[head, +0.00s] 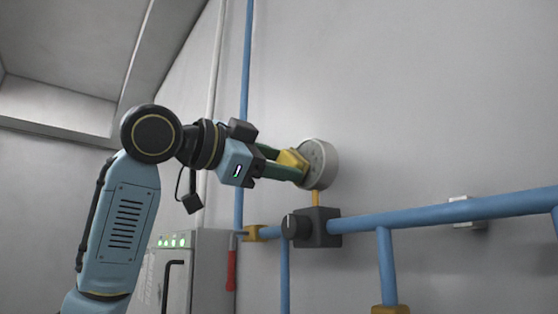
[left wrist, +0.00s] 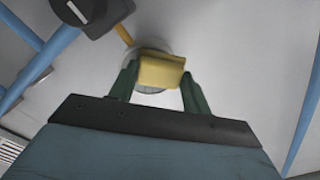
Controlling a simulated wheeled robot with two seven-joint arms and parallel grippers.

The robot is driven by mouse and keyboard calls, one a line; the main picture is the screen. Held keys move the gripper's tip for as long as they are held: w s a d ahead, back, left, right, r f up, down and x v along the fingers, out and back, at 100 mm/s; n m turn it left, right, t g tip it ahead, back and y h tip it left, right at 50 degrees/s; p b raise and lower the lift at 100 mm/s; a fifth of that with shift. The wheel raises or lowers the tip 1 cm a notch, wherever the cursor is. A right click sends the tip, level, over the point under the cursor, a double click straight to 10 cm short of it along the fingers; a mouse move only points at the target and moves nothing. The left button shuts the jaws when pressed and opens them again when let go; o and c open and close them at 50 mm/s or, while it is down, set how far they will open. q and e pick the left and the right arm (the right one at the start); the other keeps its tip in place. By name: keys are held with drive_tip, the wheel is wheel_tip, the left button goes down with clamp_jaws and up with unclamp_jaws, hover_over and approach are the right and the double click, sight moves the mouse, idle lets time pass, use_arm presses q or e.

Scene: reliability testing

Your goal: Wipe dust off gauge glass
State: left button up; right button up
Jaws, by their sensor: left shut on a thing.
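The round gauge (head: 325,165) with a pale grey rim stands off the wall on a short yellow stem. My left gripper (head: 290,167) is shut on a yellow block-shaped wiper (head: 291,158), its green fingers on either side. The wiper is at the gauge's face and seems to touch it; the exact contact cannot be told. In the left wrist view the yellow wiper (left wrist: 161,71) sits between the fingertips and covers most of the gauge (left wrist: 150,52). Dust on the glass cannot be made out. My right gripper is not in view.
A dark valve block (head: 318,227) with a knob sits just below the gauge on blue pipes (head: 450,212). A red-handled lever (head: 231,270) hangs at lower left beside a grey cabinet (head: 212,270) with green lights. The wall above the gauge is clear.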

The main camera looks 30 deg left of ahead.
use_arm(q)
drive_tip(key=shift+v, duration=2.75)
drive_tip(key=v, duration=0.3)
drive_tip(key=shift+b, duration=0.4)
